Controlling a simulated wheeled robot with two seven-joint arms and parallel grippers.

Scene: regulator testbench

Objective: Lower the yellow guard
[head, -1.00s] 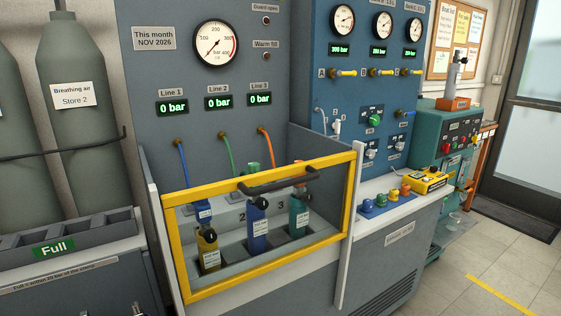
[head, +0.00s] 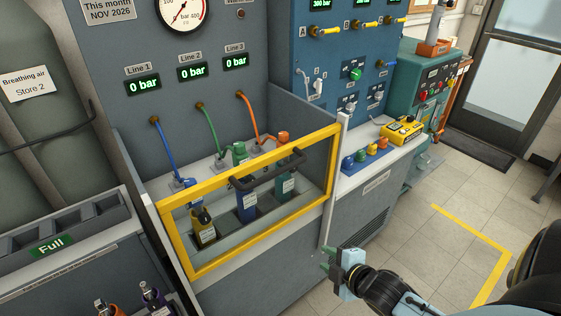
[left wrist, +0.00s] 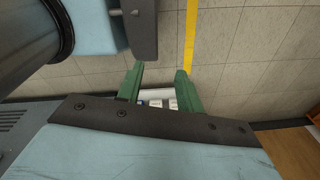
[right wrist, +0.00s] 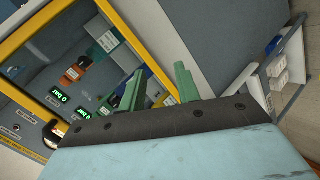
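The yellow guard (head: 335,165) is a rectangular frame with a dark bar handle (head: 268,175). It stands across the front of the test bay, with small cylinders showing behind it. My right gripper (head: 327,258) is open and empty, low in front of the bay and right of the guard's lower right corner, apart from it. In the right wrist view the gripper (right wrist: 157,85) has its green fingers spread, with the guard's yellow edge (right wrist: 122,30) beyond them. My left gripper (left wrist: 158,85) is open and empty in the left wrist view, over floor; the head view does not show it.
Blue, green and orange hoses run from the grey panel into the bay. Right of the bay is a counter with coloured knobs and a yellow box (head: 402,130). A rack marked Full (head: 52,245) stands at the left. The floor (head: 410,240) at the right is clear.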

